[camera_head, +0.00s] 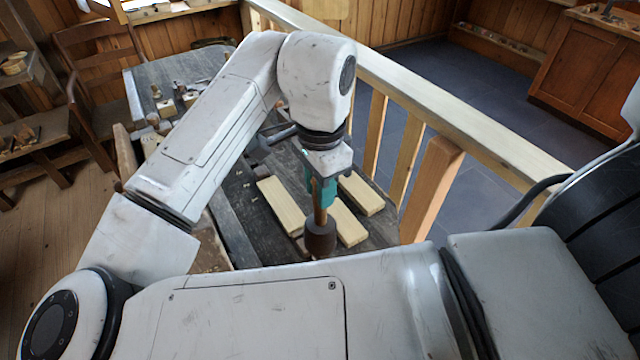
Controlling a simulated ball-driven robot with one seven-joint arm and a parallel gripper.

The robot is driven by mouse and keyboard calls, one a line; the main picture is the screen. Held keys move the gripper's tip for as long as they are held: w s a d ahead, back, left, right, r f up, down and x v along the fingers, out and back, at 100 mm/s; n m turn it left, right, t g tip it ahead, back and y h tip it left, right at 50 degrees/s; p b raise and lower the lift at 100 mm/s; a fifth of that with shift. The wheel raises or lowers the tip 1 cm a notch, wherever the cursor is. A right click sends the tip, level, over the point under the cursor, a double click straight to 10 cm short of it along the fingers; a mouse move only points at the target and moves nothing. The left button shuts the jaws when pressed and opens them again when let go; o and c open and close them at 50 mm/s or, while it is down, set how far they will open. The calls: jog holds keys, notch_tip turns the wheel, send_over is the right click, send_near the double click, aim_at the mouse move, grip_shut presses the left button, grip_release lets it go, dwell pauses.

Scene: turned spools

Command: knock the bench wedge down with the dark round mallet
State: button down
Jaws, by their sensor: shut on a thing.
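My gripper (322,186), with teal fingers, points down over the dark workbench (238,190) and is shut on the handle of the dark round mallet (320,238). The mallet hangs upright with its dark brown head at the bottom, above or beside the pale wood blocks. I cannot tell whether the head touches anything. I cannot pick out the bench wedge for sure; my arm hides part of the bench.
Pale wood blocks lie on the bench: one to the left of the mallet (282,207), two to the right (348,224) (361,193). A wooden railing (430,100) runs along the bench's right side. Small tools and wood pieces (185,98) lie at the bench's far end.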

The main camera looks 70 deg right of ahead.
notch_tip(320, 180, down, 3)
jog(key=shift+f+b, duration=0.2)
jog(key=shift+b, duration=0.85)
jog(key=shift+r, duration=0.15)
notch_tip(320, 180, up, 3)
jog(key=p, duration=0.3)
jog(key=shift+f+b, duration=1.4)
jog(key=shift+f, duration=0.65)
